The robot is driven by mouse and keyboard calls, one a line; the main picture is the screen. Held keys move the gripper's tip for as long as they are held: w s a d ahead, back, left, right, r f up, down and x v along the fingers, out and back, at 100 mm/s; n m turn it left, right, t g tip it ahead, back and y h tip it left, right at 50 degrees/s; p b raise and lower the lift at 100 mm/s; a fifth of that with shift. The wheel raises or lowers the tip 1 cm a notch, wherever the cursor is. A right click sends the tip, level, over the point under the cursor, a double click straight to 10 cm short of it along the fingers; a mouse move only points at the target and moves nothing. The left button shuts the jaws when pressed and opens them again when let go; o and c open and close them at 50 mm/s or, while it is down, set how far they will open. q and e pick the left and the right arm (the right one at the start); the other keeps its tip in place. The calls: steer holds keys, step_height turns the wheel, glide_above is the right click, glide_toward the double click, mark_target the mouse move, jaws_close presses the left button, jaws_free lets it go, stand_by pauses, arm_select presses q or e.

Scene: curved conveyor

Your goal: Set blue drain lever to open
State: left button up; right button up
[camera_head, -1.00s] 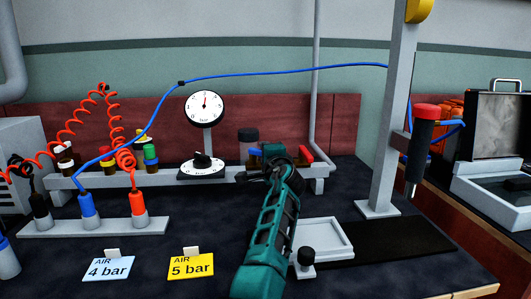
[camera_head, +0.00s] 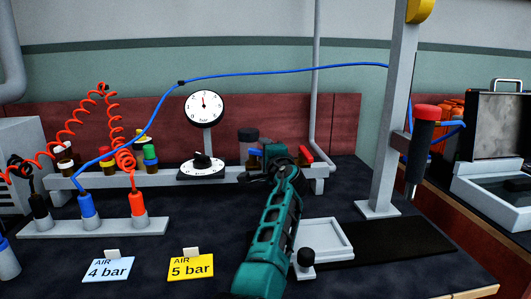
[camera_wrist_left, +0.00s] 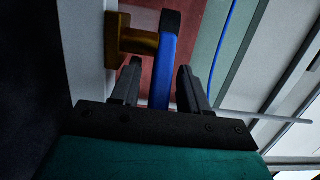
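The blue drain lever (camera_wrist_left: 164,62) has a dark end and sits on a brass fitting (camera_wrist_left: 130,42) in the left wrist view. It lies between the two dark fingers of my left gripper (camera_wrist_left: 160,85). The fingers are apart, with a visible gap on the lever's left side; the right finger is close to it, and I cannot tell if they touch. In the head view my left gripper (camera_head: 250,174) is at the right part of the grey rail, and the lever is mostly hidden there. My right gripper is not in view.
A red-handled valve (camera_head: 304,154) is just right of my gripper on the rail. A dial regulator (camera_head: 202,164) and a pressure gauge (camera_head: 204,107) stand left of it. A white tray (camera_head: 322,223) lies right of my forearm. A grey post (camera_head: 393,110) stands further right.

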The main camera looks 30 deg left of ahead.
arm_select(q)
steer(key=shift+d, duration=0.1)
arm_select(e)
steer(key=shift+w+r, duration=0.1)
arm_select(q)
steer(key=shift+s+d+p, duration=0.3)
steer(key=shift+s+d, duration=0.1)
steer(key=shift+d, duration=0.05)
steer(key=p+v, duration=0.2)
steer(key=v, duration=0.9)
steer(key=shift+s+d, duration=0.15)
steer(key=shift+s, duration=0.15)
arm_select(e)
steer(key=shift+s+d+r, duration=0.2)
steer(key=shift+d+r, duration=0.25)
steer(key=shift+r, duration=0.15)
arm_select(q)
steer(key=shift+p, duration=0.3)
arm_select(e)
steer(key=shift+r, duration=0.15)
